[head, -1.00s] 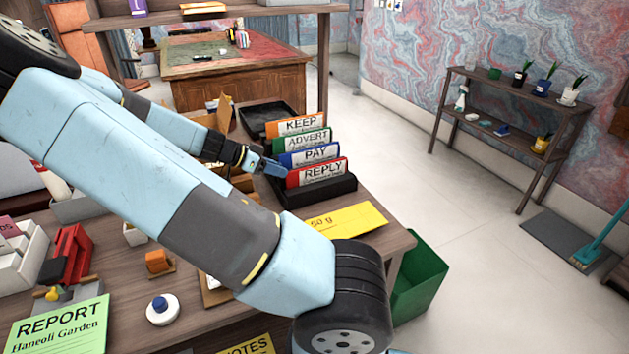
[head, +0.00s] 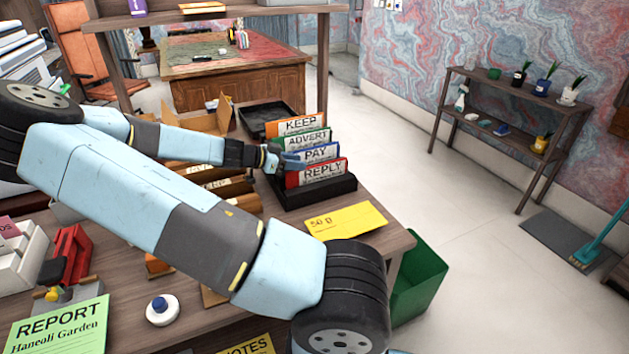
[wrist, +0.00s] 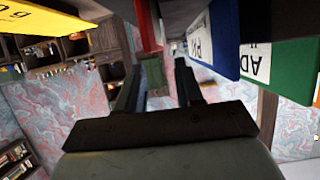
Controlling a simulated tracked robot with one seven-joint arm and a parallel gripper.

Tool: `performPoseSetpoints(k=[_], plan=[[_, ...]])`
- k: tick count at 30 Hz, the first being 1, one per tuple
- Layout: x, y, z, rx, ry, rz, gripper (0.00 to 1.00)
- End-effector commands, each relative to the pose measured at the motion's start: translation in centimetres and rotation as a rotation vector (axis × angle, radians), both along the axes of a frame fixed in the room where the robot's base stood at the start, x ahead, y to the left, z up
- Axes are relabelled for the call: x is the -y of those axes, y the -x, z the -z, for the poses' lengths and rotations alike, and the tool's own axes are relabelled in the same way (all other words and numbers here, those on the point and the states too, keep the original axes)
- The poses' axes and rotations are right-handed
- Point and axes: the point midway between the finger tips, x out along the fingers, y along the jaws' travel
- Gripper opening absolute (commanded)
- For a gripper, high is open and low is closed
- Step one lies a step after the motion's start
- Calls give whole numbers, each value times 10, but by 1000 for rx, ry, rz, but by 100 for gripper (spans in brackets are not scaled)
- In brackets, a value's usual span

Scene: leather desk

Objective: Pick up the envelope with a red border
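I cannot make out an envelope with a red border in either view. My gripper (head: 286,161) is at the left side of the sorter dividers in the head view, close to the blue PAY divider (head: 320,154) and the red REPLY divider (head: 322,172). In the wrist view my gripper (wrist: 157,75) has its two fingers apart, with a dull greenish patch between them that I cannot identify. A red edge (wrist: 148,25) shows just beyond the fingertips. The PAY divider (wrist: 212,40) and green ADVERT divider (wrist: 278,65) stand to the right there.
The black sorter (head: 315,192) stands on the wooden desk, with the orange KEEP divider (head: 297,126) at its back. A yellow sheet (head: 346,220) lies in front. Brown slotted trays (head: 225,186) are left of the sorter. A green bin (head: 420,275) stands beyond the desk edge.

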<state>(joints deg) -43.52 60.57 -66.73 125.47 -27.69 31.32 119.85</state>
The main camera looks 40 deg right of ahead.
Motion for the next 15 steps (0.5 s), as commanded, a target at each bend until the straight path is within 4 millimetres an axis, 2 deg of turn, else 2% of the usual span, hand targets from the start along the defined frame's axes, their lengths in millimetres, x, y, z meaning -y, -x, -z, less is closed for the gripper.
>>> performPoseSetpoints(k=[8, 15], plan=[[15, 4, 7, -1, 1, 1, 36], [41, 9, 20, 0, 0, 1, 36]])
